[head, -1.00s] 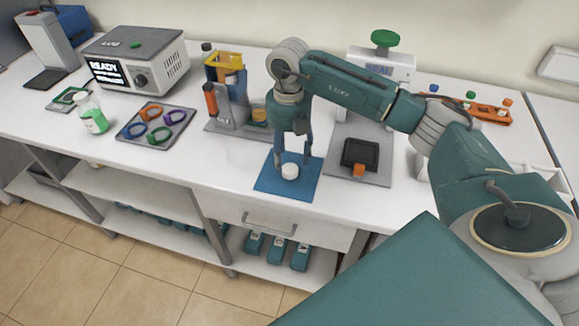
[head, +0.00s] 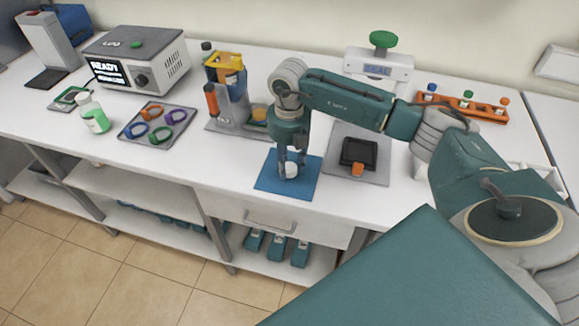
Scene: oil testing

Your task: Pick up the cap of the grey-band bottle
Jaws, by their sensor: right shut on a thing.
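A small white cap (head: 291,171) sits at the blue mat (head: 272,183) near the front edge of the bench. My right gripper (head: 291,163) points down over the mat and is shut on the white cap, with a finger on each side. I cannot tell whether the cap still touches the mat. A bottle with green contents (head: 96,119) and a white top stands at the left of the bench. I cannot make out a grey band on any bottle. My left gripper is not in view.
A grey tray of coloured rings (head: 181,118), a grey stand with a yellow top (head: 227,97) and a white instrument (head: 137,60) are to the left. A grey plate (head: 374,176) with a dark device is close on the right. An orange rack (head: 450,108) stands behind.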

